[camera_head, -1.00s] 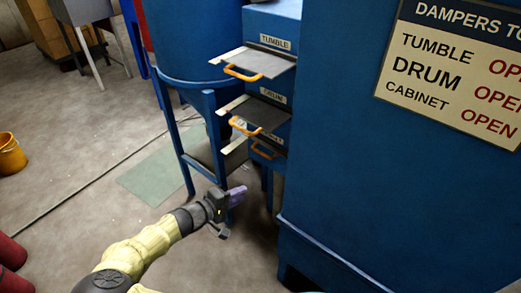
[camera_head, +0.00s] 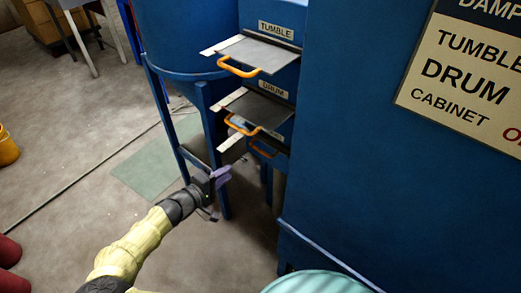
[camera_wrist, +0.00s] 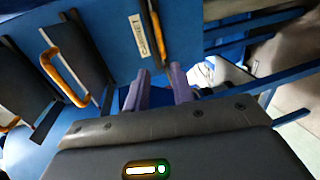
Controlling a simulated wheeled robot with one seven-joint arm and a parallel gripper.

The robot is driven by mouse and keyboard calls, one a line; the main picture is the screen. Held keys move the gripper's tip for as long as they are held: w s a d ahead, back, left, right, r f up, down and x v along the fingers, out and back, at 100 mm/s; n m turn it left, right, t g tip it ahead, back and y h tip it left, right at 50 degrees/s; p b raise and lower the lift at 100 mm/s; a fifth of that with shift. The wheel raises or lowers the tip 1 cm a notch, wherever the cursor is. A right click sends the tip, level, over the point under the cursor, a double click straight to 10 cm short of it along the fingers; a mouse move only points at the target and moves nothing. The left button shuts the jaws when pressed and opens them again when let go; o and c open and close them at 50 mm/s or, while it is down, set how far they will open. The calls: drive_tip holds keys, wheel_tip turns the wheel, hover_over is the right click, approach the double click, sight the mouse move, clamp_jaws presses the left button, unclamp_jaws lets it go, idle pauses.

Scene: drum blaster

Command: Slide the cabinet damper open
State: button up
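The cabinet damper is the lowest of three stacked slides. Its orange handle (camera_head: 263,149) sits close to the blue housing, partly hidden under the drum plate. In the wrist view an orange handle (camera_wrist: 157,35) stands beside a white label (camera_wrist: 138,36), beyond my fingertips; it appears to be the cabinet one. My gripper (camera_head: 221,176) is left of and below that handle in the head view. In the wrist view its two purple fingers (camera_wrist: 159,82) are apart with nothing between them, short of the handle.
The tumble plate (camera_head: 252,52) and drum plate (camera_head: 260,110) jut out above, with orange handles. A blue stand leg (camera_head: 215,150) is close behind my gripper. A large blue cabinet (camera_head: 350,150) fills the right. Open floor (camera_head: 80,215) lies to the left.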

sight(259, 151)
drive_tip(key=x, duration=1.7)
drive_tip(key=shift+w+d+f, duration=0.1)
drive_tip(key=shift+w, duration=0.15)
clamp_jaws()
